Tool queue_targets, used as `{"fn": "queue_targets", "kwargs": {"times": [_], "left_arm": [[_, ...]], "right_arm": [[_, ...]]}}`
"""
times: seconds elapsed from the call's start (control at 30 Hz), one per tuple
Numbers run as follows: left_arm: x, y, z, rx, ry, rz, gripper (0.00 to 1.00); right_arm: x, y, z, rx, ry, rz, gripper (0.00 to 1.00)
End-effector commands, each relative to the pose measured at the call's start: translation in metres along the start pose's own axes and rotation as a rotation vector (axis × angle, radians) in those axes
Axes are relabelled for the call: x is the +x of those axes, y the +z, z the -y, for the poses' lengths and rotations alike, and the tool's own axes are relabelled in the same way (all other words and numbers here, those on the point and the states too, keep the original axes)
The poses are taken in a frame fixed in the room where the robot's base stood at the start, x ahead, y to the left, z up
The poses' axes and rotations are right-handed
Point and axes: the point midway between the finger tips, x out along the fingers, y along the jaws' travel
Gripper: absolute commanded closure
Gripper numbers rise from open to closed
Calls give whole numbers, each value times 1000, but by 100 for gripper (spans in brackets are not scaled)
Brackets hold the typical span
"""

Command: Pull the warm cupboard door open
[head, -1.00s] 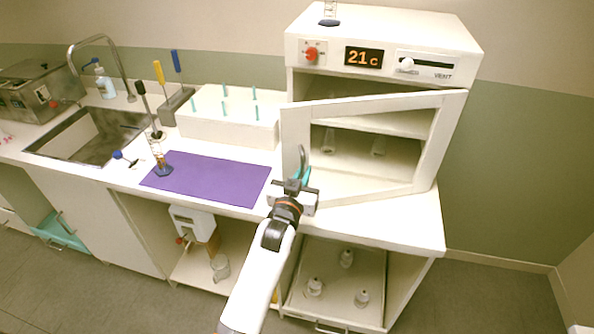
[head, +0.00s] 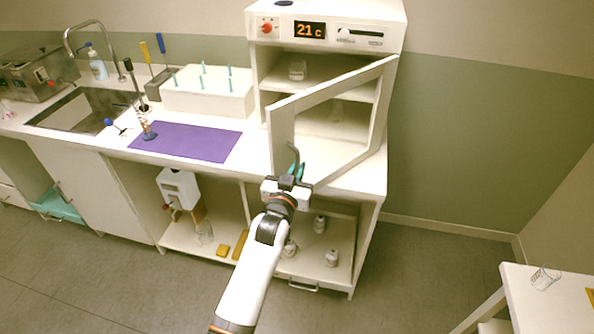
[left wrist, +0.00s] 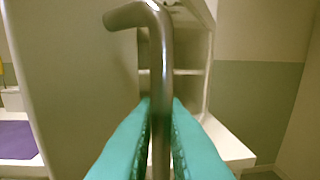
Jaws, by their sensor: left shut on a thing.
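The warm cupboard (head: 328,30) stands on the counter, with a red knob and a display reading 21 c. Its framed door (head: 283,133) is partly open, hinged at the right, with its free left edge swung out toward me. My left gripper (head: 291,178) is at the door's free edge, shut on the metal door handle (head: 294,155). In the left wrist view the teal fingers (left wrist: 160,140) close on either side of the bent handle bar (left wrist: 160,60), and the door panel (left wrist: 80,90) fills the left. My right gripper is not in view.
A side table (head: 560,300) stands at the lower right. Open floor lies between.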

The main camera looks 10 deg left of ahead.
Motion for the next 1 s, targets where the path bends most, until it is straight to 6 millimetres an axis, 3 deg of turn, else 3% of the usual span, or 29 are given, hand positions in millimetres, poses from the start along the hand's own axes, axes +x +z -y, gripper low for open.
{"fn": "queue_targets", "kwargs": {"times": [0.37,0.4,0.5,0.83,1.0], "left_arm": [[1,4,2,0,-3,10,100],[1,4,2,0,-3,10,86],[1,4,2,-1,-3,8,72],[-3,1,1,-1,-1,3,72],[-27,-1,1,-1,-2,3,72]], "right_arm": [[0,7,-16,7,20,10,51],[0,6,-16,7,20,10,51],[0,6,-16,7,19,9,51],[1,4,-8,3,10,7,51],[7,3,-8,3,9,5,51]]}}
